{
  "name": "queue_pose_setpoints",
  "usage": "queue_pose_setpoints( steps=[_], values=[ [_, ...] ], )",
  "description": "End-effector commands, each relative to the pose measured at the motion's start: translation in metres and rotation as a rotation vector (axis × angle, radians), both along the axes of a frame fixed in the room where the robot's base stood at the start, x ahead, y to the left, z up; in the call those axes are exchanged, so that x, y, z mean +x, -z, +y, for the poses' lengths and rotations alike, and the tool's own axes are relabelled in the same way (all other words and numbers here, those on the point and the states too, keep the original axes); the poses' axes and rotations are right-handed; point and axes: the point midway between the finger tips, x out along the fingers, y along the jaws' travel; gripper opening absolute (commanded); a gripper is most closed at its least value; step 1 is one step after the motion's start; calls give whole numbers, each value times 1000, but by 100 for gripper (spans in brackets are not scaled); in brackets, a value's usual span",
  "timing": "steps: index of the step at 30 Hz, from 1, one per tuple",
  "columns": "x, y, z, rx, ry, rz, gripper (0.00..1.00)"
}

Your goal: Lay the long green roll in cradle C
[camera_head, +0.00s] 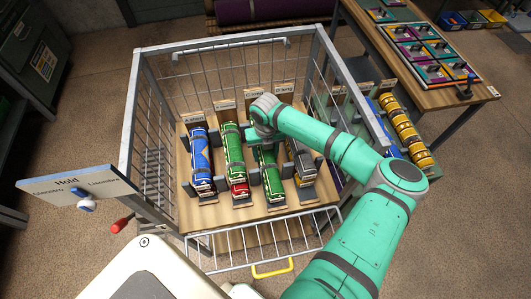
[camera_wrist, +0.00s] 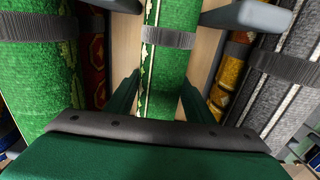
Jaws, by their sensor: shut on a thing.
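My gripper (camera_head: 262,138) is shut on a green roll (camera_head: 268,175) with a pale patterned edge and a grey band. In the wrist view the roll (camera_wrist: 165,65) runs between my two fingers (camera_wrist: 160,95). The roll lies lengthwise in line with cradle C, whose label (camera_head: 253,94) stands at the back, between grey side arms (camera_wrist: 248,17). I cannot tell whether it rests on the cradle or hangs just above it. My wrist covers its far end in the head view. Another green roll (camera_head: 233,155) lies to the left, above a red roll (camera_head: 239,188).
A blue roll (camera_head: 200,160) lies at the left and a grey roll (camera_head: 301,160) at the right, over a yellow one. Wire sides and a front gate (camera_head: 265,240) with a yellow handle enclose the cart. A sign reading "Hold" (camera_head: 75,183) stands left; a bench (camera_head: 445,85) stands right.

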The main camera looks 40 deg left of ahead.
Motion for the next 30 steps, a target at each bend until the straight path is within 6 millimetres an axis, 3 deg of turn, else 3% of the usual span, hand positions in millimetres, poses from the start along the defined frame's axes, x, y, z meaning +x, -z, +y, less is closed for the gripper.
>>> queue_pose_setpoints(
  steps=[7, 8, 10, 22, 30],
  values=[
    [0, 1, 0, 1, 0, 0, 12],
    [0, 2, 0, 1, 0, 1, 51],
    [0, 2, 0, 0, 0, 0, 67],
    [0, -4, 0, 1, 1, 0, 67],
    [1, -48, 0, 2, 0, -2, 67]
  ],
)
